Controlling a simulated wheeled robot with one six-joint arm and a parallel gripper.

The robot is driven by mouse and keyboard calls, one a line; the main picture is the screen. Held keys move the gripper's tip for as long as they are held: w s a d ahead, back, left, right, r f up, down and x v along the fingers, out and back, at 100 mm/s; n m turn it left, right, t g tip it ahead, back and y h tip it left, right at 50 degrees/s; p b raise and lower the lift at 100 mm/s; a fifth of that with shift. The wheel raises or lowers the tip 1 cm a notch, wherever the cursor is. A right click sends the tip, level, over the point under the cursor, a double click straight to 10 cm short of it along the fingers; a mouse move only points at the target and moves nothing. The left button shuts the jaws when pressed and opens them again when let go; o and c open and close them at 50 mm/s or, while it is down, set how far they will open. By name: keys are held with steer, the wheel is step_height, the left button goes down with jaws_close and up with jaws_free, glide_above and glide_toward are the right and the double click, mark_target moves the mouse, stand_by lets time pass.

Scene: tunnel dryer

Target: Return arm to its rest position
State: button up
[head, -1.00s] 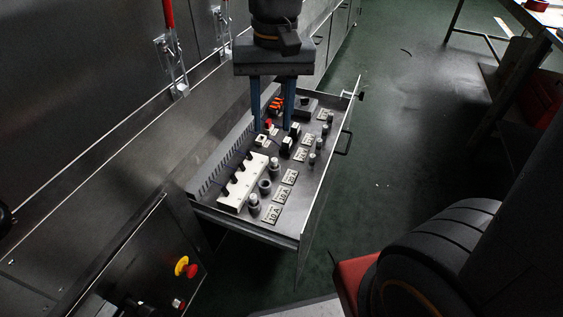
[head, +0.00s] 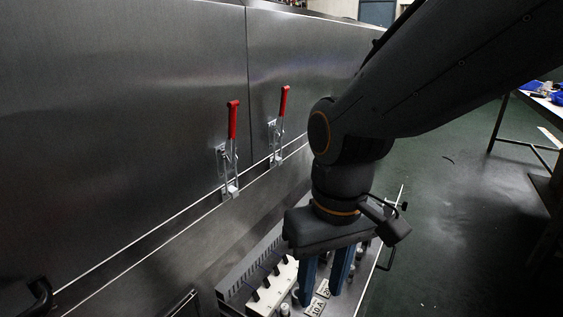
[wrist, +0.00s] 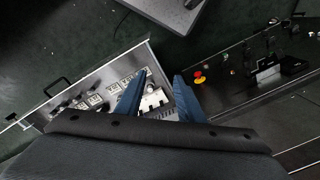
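My gripper (head: 321,294) hangs from my arm above the near part of an open drawer (head: 221,293) in the head view. Its two blue fingers point down and stand apart. In the wrist view the gripper (wrist: 158,80) shows a clear gap between the fingers, with nothing held. The drawer also shows in the wrist view (wrist: 100,70), below and beyond the fingertips. A white block (head: 268,299) with black parts lies in the drawer beside the fingers. My arm and gripper hide much of the drawer's contents.
Two red-handled latches (head: 233,121) (head: 284,101) stand on the steel panel at left. A table (head: 540,103) stands at right, with open green floor between. The wrist view shows a red and yellow emergency button (wrist: 199,77) and a drawer handle (wrist: 57,87).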

stand_by(0.7)
steer(key=d+r+m+p, duration=0.4)
steer(key=d+r+p, duration=0.7)
steer(key=p, duration=1.1)
step_height(320, 180, up, 3)
steer(key=shift+s+d+h, duration=0.2)
steer(key=shift+d+h, duration=0.05)
steer(key=shift+h, duration=0.05)
steer(key=shift+c, duration=0.5)
